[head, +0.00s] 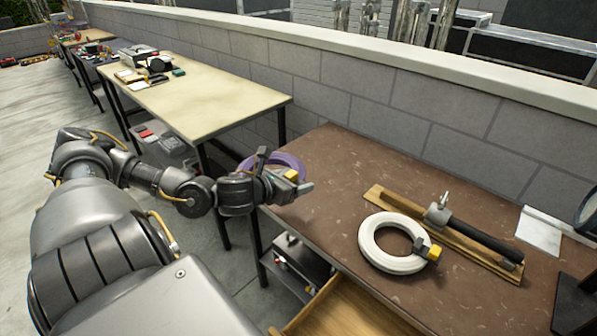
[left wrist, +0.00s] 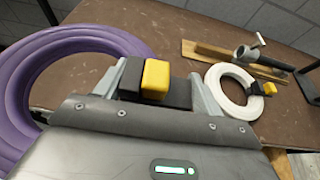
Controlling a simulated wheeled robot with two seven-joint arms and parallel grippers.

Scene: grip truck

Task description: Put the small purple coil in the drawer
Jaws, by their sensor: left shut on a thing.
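The purple coil (head: 291,160) is at the left end of the brown table, partly hidden behind my left gripper (head: 296,183). It fills the left side of the left wrist view (left wrist: 18,90). My left gripper is shut on the coil's black and yellow plug (left wrist: 155,78), which sits between the fingers. The coil appears raised near the table's left edge; I cannot tell whether it touches the top. The wooden drawer (head: 352,308) is pulled open under the table's front edge, and the part in view looks empty. My right gripper is not in view.
A white coil (head: 367,238) with a yellow plug lies on the brown table (head: 340,170), beside a wooden board (head: 390,200) with a metal and black tool (head: 475,235). A grey case (head: 300,262) sits below the table. A pale table (head: 210,100) stands further left.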

